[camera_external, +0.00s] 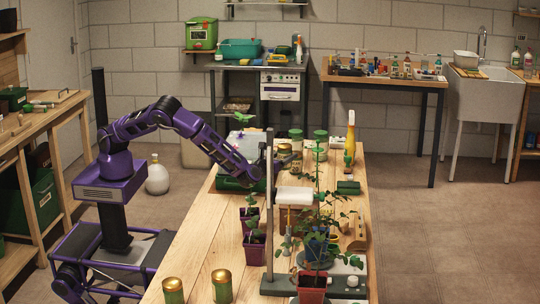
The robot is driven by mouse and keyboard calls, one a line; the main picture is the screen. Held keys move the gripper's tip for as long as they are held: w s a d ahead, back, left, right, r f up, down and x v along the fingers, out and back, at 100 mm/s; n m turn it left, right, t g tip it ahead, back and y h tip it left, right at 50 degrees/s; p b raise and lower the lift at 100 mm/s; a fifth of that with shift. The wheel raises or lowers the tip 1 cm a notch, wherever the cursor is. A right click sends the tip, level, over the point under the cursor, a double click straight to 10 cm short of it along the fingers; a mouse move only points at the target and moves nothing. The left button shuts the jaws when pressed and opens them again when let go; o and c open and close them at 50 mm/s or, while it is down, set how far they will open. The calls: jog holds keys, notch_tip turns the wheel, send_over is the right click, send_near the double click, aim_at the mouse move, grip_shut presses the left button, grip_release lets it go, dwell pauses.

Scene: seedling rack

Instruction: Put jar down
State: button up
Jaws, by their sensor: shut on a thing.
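My purple arm reaches from the left over the long wooden table (200,240). My gripper (275,164) is at the table's middle, among plants and stands, and small in the view. It is shut on a jar (284,152) with a gold-coloured lid, which shows just at the arm's end. Its lower part is hidden, so I cannot tell whether its base touches anything. Two similar green jars with gold lids, a left one (173,291) and a right one (221,287), stand upright at the table's near end, apart from my gripper.
Potted seedlings (254,247) stand close to the arm. A metal stand (269,205) and a tall plant in a red pot (312,288) crowd the right side. Green-lidded jars (320,145) and a yellow bottle (350,135) stand farther back. The table's left-front strip is mostly clear.

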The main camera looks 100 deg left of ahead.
notch_tip(320, 180, down, 10)
jog(key=shift+b, duration=0.7)
jog(key=shift+f, duration=0.1)
jog(key=shift+f, duration=0.15)
jog(key=o, duration=1.2)
jog(key=shift+c, duration=0.2)
jog(key=shift+d+r, duration=0.2)
jog(key=shift+r, duration=0.05)
jog(key=v, duration=0.5)
notch_tip(320, 180, up, 7)
jog(key=p, duration=0.1)
jog(key=shift+a, duration=0.15)
